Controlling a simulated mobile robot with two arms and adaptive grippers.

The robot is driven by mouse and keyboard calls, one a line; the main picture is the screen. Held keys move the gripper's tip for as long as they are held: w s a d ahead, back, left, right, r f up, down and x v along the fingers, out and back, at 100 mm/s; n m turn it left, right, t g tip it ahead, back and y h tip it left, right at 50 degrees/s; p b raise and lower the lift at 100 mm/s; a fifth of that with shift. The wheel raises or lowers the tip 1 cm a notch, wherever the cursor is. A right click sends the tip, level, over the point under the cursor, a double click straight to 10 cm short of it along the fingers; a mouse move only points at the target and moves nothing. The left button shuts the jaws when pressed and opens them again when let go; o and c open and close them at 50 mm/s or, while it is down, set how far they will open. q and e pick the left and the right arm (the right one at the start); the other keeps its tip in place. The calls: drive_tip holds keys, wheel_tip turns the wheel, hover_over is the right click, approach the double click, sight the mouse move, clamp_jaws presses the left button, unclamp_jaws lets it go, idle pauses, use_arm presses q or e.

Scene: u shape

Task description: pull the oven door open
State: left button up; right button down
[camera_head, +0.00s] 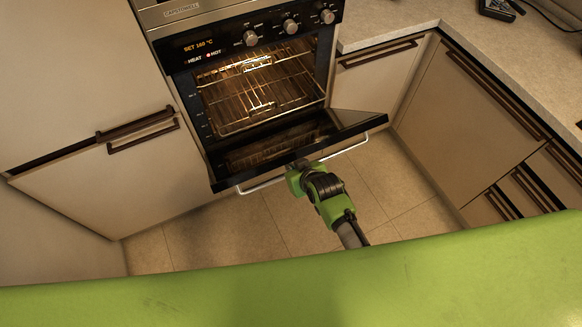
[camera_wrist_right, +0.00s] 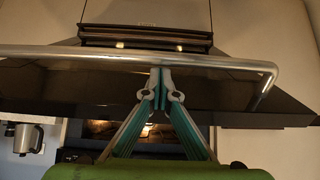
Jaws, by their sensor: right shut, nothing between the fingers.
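The oven (camera_head: 262,85) stands in the cabinet row with its lit cavity and wire racks showing. Its black door (camera_head: 345,125) is tilted down and out, well open, hinged at the bottom. A silver bar handle (camera_head: 262,184) runs along the door's outer edge. My right gripper (camera_head: 300,168) is at the middle of that edge, partly hiding the handle. In the right wrist view my right gripper's fingertips (camera_wrist_right: 160,75) are together with nothing between them, close to the handle bar (camera_wrist_right: 90,52); whether they touch it I cannot tell. My left gripper is not in view.
Beige cabinets with dark handles flank the oven at the left (camera_head: 150,165) and right (camera_head: 465,115). A countertop (camera_head: 400,22) runs along the back right. The tiled floor (camera_head: 225,230) below the door is clear.

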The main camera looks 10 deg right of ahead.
idle(0.3)
drive_tip(key=shift+s+f, duration=0.1)
drive_tip(key=shift+f, duration=0.05)
drive_tip(key=s+d+f+b, duration=0.1)
drive_tip(key=s+f+b, duration=0.2)
drive_tip(key=f+b, duration=0.3)
drive_tip(key=s+d+f+t+b, duration=0.1)
drive_tip(key=s+f+b, duration=0.2)
drive_tip(key=f+b, duration=0.4)
drive_tip(key=s+d+f+b, duration=0.1)
drive_tip(key=s+f+b, duration=0.3)
drive_tip(key=f, duration=1.2)
drive_tip(key=shift+d+f+b, duration=0.15)
drive_tip(key=shift+f+b, duration=0.05)
drive_tip(key=shift+b, duration=0.95)
drive_tip(key=shift+s, duration=0.1)
